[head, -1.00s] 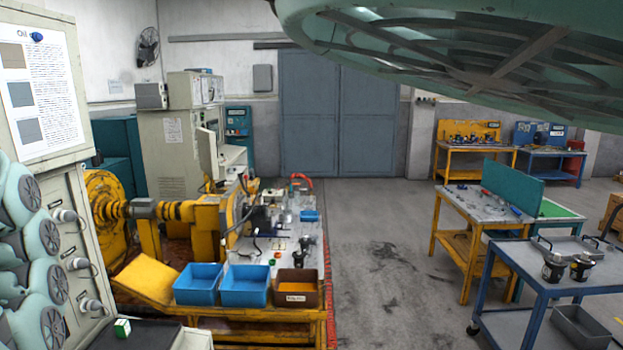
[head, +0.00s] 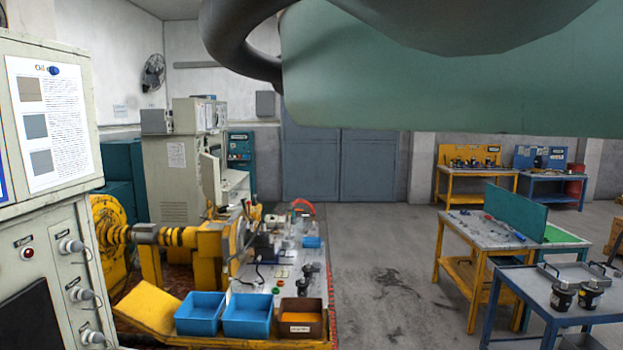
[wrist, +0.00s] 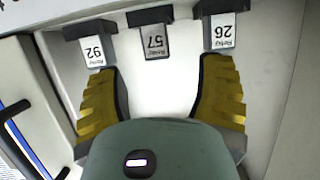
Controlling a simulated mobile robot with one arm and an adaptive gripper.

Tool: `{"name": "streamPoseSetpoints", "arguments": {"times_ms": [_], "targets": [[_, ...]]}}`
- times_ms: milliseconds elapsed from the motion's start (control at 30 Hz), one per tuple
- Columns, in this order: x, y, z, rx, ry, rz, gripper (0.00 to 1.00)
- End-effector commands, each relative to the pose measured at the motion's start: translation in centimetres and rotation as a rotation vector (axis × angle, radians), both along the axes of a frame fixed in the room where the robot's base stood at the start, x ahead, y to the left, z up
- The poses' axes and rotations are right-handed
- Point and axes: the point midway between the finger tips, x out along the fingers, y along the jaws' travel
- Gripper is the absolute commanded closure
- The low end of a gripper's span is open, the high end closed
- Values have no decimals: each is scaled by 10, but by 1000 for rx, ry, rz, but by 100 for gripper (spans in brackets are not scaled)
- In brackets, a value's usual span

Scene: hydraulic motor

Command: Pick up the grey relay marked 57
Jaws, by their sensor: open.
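The grey relay marked 57 (wrist: 154,42) shows in the wrist view at the top middle, its label upside down. It sits in a row between the relay marked 92 (wrist: 92,50) on the left and the relay marked 26 (wrist: 222,32) on the right. My gripper (wrist: 160,85) is open and empty, with its two yellow ribbed fingers spread wide. The fingertips lie just below relays 92 and 26 in the picture, with relay 57 ahead of the gap between them. I cannot tell whether the fingertips touch anything. The head view does not show the relays or the fingers.
A light panel surface surrounds the relays. In the head view a grey control cabinet (head: 40,235) with knobs stands at the left. Blue bins (head: 247,316) and a brown bin (head: 302,322) sit on the yellow bench. The central floor (head: 385,270) is open.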

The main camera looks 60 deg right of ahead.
Motion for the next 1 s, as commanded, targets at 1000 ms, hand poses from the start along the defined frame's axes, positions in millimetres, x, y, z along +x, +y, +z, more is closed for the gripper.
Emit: {"name": "streamPoseSetpoints", "arguments": {"times_ms": [1000], "targets": [[51, 32, -18, -1, -5, -1, 32]]}}
